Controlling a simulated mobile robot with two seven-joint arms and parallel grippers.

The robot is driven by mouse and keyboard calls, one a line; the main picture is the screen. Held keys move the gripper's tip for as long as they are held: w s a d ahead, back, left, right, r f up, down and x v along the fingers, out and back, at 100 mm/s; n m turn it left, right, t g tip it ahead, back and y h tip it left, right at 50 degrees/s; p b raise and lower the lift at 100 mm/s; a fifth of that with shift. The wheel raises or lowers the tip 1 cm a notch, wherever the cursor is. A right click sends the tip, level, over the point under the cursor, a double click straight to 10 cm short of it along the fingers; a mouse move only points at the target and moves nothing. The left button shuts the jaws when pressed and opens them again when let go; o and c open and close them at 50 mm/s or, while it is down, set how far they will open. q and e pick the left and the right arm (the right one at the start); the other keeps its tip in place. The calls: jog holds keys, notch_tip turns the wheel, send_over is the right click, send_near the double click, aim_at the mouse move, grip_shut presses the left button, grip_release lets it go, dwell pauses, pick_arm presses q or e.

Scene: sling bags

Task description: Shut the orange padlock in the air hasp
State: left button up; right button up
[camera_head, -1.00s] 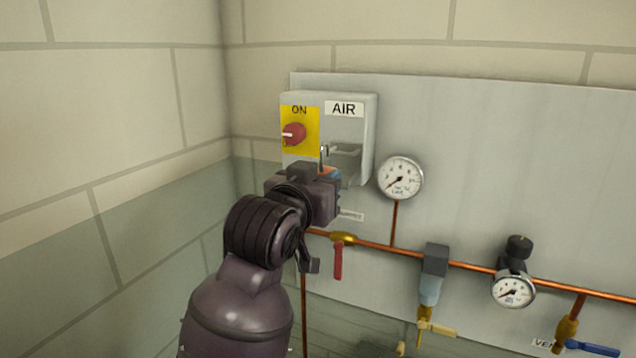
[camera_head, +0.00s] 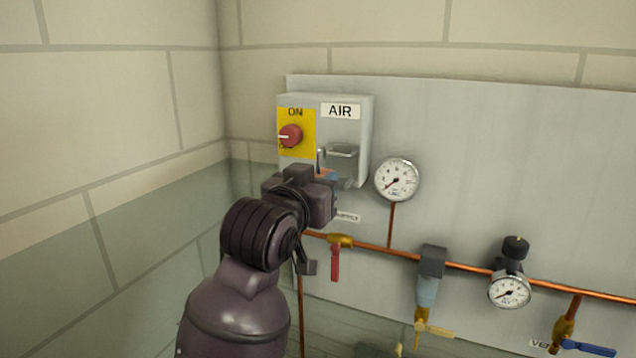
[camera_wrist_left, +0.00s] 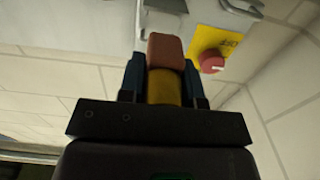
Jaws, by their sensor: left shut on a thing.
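The orange padlock (camera_head: 327,174) is held in my left gripper (camera_head: 329,180), just in front of the lower part of the AIR box (camera_head: 367,128). Its thin shackle (camera_head: 320,158) stands up near the left side of the metal air hasp (camera_head: 342,150); I cannot tell whether it passes through the hasp or whether it is closed. In the left wrist view the padlock body (camera_wrist_left: 165,52) sits between the blue fingertips of my left gripper (camera_wrist_left: 164,80), and the metal hasp lies beyond it at the top edge. My right gripper is not in view.
A red knob (camera_head: 290,136) on a yellow plate is left of the hasp. A round gauge (camera_head: 397,180) is close on the right. A copper pipe (camera_head: 376,246) with a red-handled valve (camera_head: 335,262) runs below. The corner wall (camera_head: 120,110) is at left.

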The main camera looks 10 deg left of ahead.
pick_arm(q)
jog(key=w+d, duration=0.1)
jog(key=w, duration=0.5)
dwell(2.2)
jog(key=shift+w+r, duration=0.1)
jog(key=shift+r, duration=0.4)
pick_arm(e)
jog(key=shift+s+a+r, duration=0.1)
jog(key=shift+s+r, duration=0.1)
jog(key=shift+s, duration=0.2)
pick_arm(q)
jog(key=shift+f, duration=0.15)
dwell(0.3)
jog(key=o, duration=0.8)
jog(key=shift+c, duration=0.8)
jog(key=shift+f, duration=0.25)
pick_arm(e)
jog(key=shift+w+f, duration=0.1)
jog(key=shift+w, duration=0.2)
